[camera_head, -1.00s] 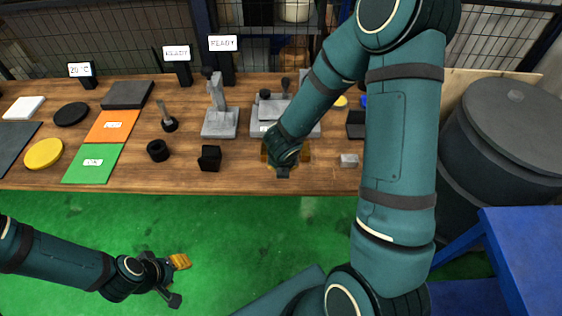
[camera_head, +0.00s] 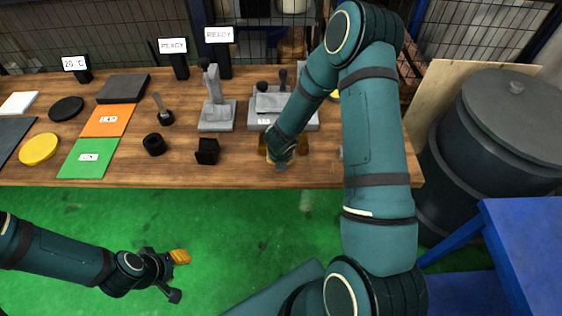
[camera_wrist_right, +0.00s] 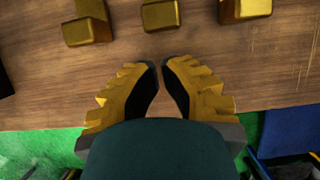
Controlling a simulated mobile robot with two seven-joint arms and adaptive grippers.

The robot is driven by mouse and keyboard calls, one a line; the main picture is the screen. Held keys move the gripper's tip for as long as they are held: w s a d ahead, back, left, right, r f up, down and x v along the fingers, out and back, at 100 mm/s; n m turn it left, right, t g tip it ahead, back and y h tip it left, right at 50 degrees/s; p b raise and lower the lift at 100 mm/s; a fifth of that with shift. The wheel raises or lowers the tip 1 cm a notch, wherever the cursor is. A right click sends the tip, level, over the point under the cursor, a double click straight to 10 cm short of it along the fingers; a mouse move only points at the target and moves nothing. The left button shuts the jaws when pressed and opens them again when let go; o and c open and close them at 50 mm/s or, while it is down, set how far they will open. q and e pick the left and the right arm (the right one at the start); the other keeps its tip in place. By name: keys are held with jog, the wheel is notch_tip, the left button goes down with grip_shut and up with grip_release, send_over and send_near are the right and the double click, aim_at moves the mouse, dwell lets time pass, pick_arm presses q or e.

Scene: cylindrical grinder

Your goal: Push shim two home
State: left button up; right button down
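My right gripper (camera_wrist_right: 160,65) hangs over the front part of the wooden bench. In the right wrist view its fingertips are almost together, with nothing visible between them. It also shows in the head view (camera_head: 280,160), largely hidden by its arm. Ahead of the fingertips in the wrist view lie a gold block (camera_wrist_right: 88,32) at left, another (camera_wrist_right: 160,15) in the middle and a third (camera_wrist_right: 244,10) at right, all apart from the fingers. I cannot tell which is shim two. My left gripper (camera_head: 176,276) is open and empty above the green floor.
A grey fixture with dark knobs (camera_head: 265,121) stands behind my right gripper. A grey stand (camera_head: 215,117), a black block (camera_head: 207,152) and a black ring (camera_head: 154,145) are to its left. The bench's front edge (camera_head: 230,182) is close. A dark drum (camera_head: 490,130) stands at right.

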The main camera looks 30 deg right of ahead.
jog(key=shift+w+d, duration=0.35)
jog(key=shift+w, duration=0.3)
jog(key=w+d+p, duration=0.2)
jog(key=w, duration=0.1)
jog(key=shift+w+d+r+p, duration=0.15)
jog(key=shift+w+p, duration=0.15)
jog(key=shift+w+d, duration=0.2)
jog(key=shift+w, duration=0.15)
jog(key=shift+s, duration=0.1)
